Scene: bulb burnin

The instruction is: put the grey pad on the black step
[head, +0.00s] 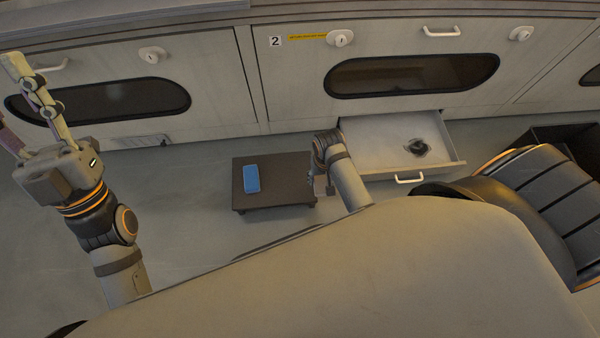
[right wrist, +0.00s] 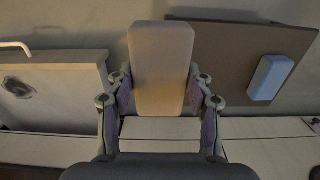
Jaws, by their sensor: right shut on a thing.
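The grey pad (right wrist: 162,65) is a pale rounded block between the fingers of my right gripper (right wrist: 160,95) in the right wrist view. That gripper is shut on it. In the head view my right gripper (head: 320,186) is beside the right edge of the black step (head: 285,183); I cannot make out the pad there. The step also shows in the right wrist view (right wrist: 215,60), to the right of the pad. My left gripper (head: 38,105) is raised at the far left, its fingers apart and empty.
A blue block (head: 252,178) lies on the step, left of its middle; the step's right part is bare. An open drawer (head: 375,155) with a dark round thing (head: 417,147) in it juts from the cabinet (head: 300,75), right of the step. Floor left of the step is clear.

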